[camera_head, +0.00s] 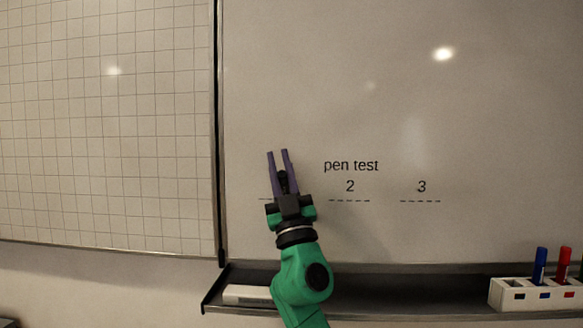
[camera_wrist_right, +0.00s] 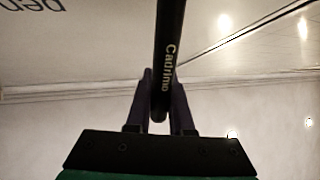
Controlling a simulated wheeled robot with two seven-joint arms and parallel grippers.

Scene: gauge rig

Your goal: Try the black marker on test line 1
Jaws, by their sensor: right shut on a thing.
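My right gripper (camera_head: 278,153) is in front of the whiteboard, over the place left of line 2. In the right wrist view the gripper (camera_wrist_right: 161,96) is shut on the black marker (camera_wrist_right: 169,45), which has pale lettering on its barrel. The marker's far end runs out of the top of that view, so I cannot tell whether its tip touches the board. In the head view the marker is mostly hidden by the gripper. Only a short dash of test line 1 (camera_head: 264,199) shows left of the gripper; its number is hidden. My left gripper is not in view.
Line 2 (camera_head: 349,201) and line 3 (camera_head: 420,202) are to the right, under "pen test". Below is a dark tray (camera_head: 400,294) with a white eraser-like block (camera_head: 247,294). A white holder (camera_head: 508,294) has a blue marker (camera_head: 540,262) and a red marker (camera_head: 563,263).

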